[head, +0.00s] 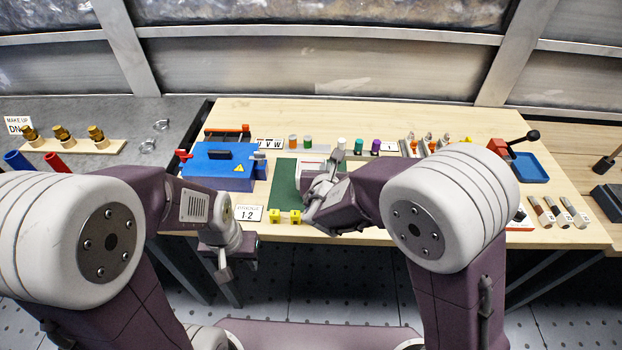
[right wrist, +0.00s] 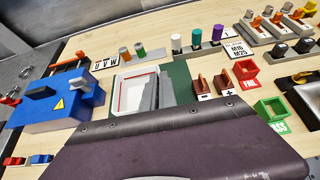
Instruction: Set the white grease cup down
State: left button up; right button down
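The white grease cup (head: 341,143) stands upright at the back of the wooden bench, at the left end of a row with a teal cup (head: 358,146) and a purple cup (head: 375,147). In the right wrist view the white cup (right wrist: 176,43) stands clear of any finger. My right gripper (head: 334,162) is over the green mat (head: 284,184), just in front of the white cup in the picture. Its grey fingers show over the white tray (right wrist: 124,92); their gap is unclear. My left gripper (head: 223,272) hangs low at the bench's front edge, its opening unclear.
A blue box (head: 215,168) stands left of the mat. Orange and green cups (head: 300,142) stand behind it. Two yellow blocks (head: 285,216) are at the front edge. Red and green bins (right wrist: 271,108) and brown pieces (right wrist: 210,86) lie right of the mat.

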aim_at(312, 166)
jog(key=a, duration=0.1)
jog(key=w+a+f, duration=0.1)
jog(key=a+f, duration=0.1)
jog(key=shift+w+a, duration=0.15)
jog(key=shift+w, duration=0.2)
jog(key=shift+a+f, duration=0.15)
jog(key=shift+a, duration=0.1)
notch_tip(312, 166, down, 4)
jog(key=shift+f, duration=0.15)
jog(key=c, duration=2.1)
grip_release()
jog(key=shift+b, duration=0.35)
jog(key=o, duration=0.4)
